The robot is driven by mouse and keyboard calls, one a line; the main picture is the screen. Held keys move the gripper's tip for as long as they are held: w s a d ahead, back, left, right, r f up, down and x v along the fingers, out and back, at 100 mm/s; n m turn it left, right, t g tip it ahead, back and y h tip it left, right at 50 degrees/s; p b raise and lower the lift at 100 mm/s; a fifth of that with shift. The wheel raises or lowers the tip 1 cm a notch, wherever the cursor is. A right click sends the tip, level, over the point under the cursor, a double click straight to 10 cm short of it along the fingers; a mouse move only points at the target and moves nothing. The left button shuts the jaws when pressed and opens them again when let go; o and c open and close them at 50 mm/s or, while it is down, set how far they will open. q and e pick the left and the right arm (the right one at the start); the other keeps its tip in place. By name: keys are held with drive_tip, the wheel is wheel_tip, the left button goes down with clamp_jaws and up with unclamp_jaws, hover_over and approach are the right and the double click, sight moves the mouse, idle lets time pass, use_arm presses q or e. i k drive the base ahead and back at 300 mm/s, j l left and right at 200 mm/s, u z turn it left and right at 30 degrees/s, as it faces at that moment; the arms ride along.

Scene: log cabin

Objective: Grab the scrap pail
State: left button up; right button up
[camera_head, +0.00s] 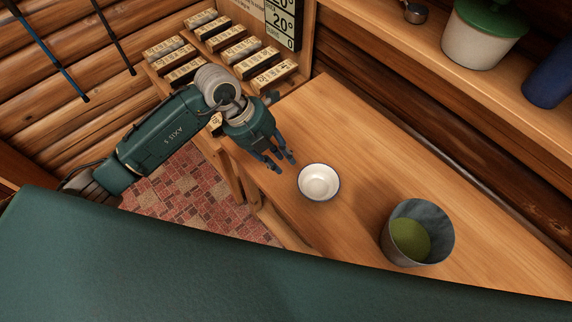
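A grey pail (437,222) with green matter inside stands upright on the wooden counter (330,125), at the lower right. On the shelf above it, at the upper right, is a white pail (472,45) with a green lid. No label shows which of the two is the scrap pail. My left gripper (284,163) is above the counter, left of both pails and touching neither. Its fingers are apart with nothing between them. My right gripper is not in view.
A white bowl (319,182) with a dark rim sits on the counter between my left gripper and the grey pail. A blue object (550,78) and a small metal cup (415,13) are on the shelf (400,32). A rack of labelled blocks (240,50) is behind my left arm.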

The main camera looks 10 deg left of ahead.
sight(417, 232)
drive_tip(key=z, duration=1.15)
drive_tip(key=j, duration=0.75)
drive_tip(key=k, duration=0.05)
